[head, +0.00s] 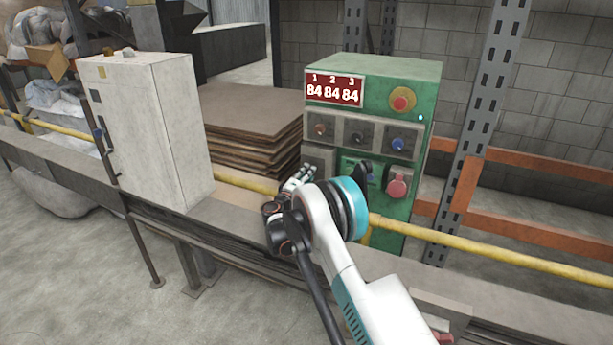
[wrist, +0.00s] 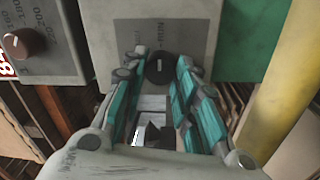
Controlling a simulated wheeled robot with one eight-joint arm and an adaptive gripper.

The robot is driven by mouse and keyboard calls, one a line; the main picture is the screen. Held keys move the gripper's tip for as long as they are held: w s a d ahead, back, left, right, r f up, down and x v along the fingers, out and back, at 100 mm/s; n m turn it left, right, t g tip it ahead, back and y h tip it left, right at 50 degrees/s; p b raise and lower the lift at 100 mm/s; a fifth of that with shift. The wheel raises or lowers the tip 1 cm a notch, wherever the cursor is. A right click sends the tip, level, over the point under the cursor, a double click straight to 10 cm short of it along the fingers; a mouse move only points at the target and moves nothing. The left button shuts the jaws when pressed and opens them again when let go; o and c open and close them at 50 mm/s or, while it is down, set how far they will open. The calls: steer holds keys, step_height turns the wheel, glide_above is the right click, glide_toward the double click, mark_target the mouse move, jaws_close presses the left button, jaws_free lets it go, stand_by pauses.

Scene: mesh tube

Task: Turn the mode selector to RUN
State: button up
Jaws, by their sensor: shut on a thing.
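The green control cabinet (head: 425,75) stands behind the bench in the head view. A black knob (wrist: 160,68) with a pale pointer line sits on a grey plate (wrist: 225,35); I take it to be the mode selector. The plate also shows in the head view (head: 318,156), at the cabinet's lower left. My gripper (wrist: 160,72) has its teal-sided fingers shut on the knob, one finger on each side. In the head view my gripper (head: 298,180) is in front of the plate, and the knob is hidden there.
Above are a red knob (head: 319,129), a black knob (head: 357,135) and a blue knob (head: 399,144). A red emergency button (head: 402,98) and a red button (head: 397,186) are at the right. A yellow rail (head: 480,245) crosses in front; stacked boards (head: 245,110) stand left.

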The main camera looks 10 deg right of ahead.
steer(key=shift+f, duration=0.1)
steer(key=o, duration=1.1)
steer(key=shift+c, duration=0.2)
steer(key=shift+s, duration=0.1)
steer(key=v, duration=1.2)
